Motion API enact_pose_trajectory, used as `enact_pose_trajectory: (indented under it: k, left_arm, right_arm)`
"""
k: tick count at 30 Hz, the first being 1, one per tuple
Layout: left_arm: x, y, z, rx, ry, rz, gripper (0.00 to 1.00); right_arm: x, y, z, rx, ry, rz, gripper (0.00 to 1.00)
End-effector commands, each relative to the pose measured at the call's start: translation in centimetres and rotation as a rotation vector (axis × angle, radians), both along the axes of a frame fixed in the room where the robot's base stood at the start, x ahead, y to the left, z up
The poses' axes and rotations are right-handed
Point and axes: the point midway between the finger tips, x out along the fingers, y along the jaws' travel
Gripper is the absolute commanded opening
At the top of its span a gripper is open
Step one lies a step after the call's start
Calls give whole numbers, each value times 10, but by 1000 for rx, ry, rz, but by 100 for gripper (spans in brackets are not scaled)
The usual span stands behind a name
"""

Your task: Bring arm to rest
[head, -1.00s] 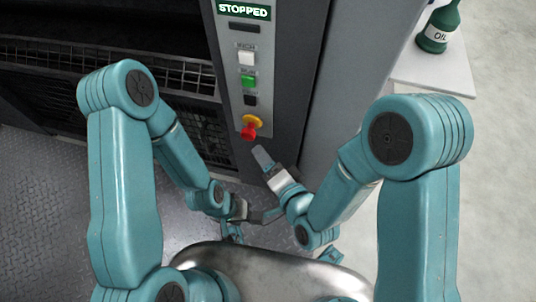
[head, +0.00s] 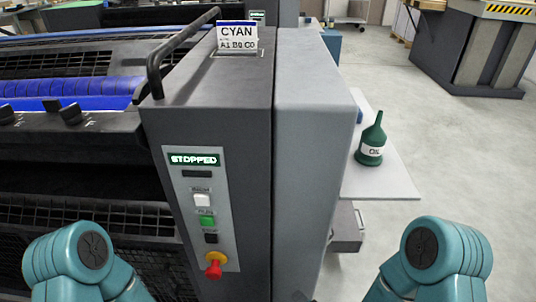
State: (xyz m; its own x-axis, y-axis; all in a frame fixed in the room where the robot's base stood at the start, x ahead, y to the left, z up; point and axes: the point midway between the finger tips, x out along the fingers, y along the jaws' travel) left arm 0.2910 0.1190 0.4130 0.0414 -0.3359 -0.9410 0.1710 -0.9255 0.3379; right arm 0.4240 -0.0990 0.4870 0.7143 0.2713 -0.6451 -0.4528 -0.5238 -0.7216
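My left arm (head: 75,262) shows only as a teal elbow at the lower left of the head view. My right arm (head: 437,258) shows only as a teal elbow at the lower right. Both grippers are below the bottom edge of the picture, so their state is hidden.
A dark printing unit (head: 215,90) stands ahead, with a control panel (head: 203,210) whose display (head: 194,160) reads STOPPED. A red knob (head: 213,271) sits low on the panel. A green oil bottle (head: 371,142) stands on a white shelf (head: 392,184) at right. Open floor lies further right.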

Motion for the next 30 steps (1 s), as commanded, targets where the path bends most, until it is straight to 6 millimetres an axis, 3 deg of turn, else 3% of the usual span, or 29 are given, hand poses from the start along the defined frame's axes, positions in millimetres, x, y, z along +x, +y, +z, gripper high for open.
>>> enact_pose_trajectory:
  k: [1,4,7,13,15,23,30]
  left_arm:
    - [0,0,0,0,0,0,43]
    - [0,0,0,0,0,0,43]
    - [0,0,0,0,0,0,43]
    - [0,0,0,0,0,0,43]
    - [0,0,30,0,1,1,43]
    - [0,0,105,0,0,0,43]
    - [0,0,200,0,0,0,43]
  right_arm:
    - [-12,-18,-20,-50,87,15,69]
    - [-43,-34,-49,-136,249,126,69]
    - [-74,-35,-66,-192,374,288,69]
    - [-135,-21,-74,-259,520,721,69]
    - [-134,-21,-44,-271,506,738,69]
    - [-134,-21,31,-270,507,733,69]
    - [-134,-22,125,-270,506,732,69]
